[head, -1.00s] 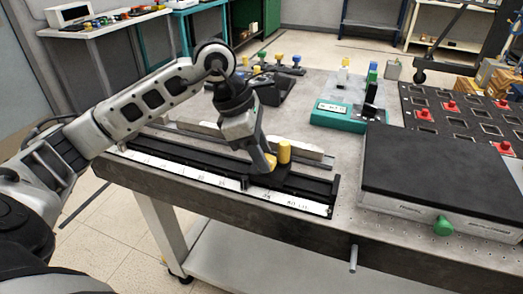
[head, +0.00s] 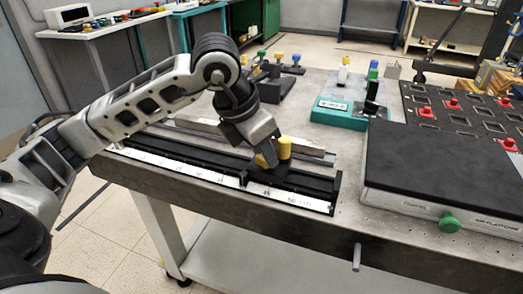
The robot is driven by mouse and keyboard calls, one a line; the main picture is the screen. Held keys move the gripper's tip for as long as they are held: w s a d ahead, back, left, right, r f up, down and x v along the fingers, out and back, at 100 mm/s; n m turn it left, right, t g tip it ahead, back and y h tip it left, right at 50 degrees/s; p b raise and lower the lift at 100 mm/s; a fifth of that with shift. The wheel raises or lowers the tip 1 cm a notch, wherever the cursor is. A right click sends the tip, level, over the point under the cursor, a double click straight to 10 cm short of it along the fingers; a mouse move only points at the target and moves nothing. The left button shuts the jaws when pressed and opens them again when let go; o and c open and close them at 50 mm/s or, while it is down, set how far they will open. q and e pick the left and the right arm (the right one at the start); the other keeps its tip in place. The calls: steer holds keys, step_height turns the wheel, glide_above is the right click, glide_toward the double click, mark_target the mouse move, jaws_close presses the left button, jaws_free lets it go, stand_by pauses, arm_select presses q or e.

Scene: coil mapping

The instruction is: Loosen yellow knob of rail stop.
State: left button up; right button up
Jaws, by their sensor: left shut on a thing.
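A black rail (head: 190,155) with a white printed scale (head: 215,180) runs along the near edge of the table. Near its right end is the dark rail stop (head: 290,175). A yellow knob (head: 261,160) shows at the fingertips of my left gripper (head: 268,161). The gripper points down at a tilt and is shut on this knob, with the fingers hiding part of it. A yellow upright cylinder (head: 285,147) stands just right of the fingers. I cannot tell whether it touches them. My right gripper is not in view.
A black-topped box (head: 445,170) with a green knob (head: 449,223) stands to the right. A teal device (head: 338,113) is behind the rail. A black panel with red knobs (head: 453,106) lies at the back right. Bare table lies between rail and box.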

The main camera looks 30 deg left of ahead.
arm_select(q)
steer(key=n+y, duration=0.1)
steer(key=n, duration=0.1)
steer(key=shift+d+n, duration=0.15)
steer(key=shift+n, duration=0.25)
steer(key=n+y, duration=0.1)
steer(key=n, duration=0.1)
steer(key=n+y, duration=0.1)
steer(key=n, duration=0.2)
steer(key=shift+d+r+n+b, duration=0.1)
steer(key=shift+d+n+b, duration=0.1)
steer(key=shift+n+b, duration=0.1)
steer(key=shift+n+y, duration=0.4)
steer(key=shift+n, duration=0.3)
steer(key=o, duration=1)
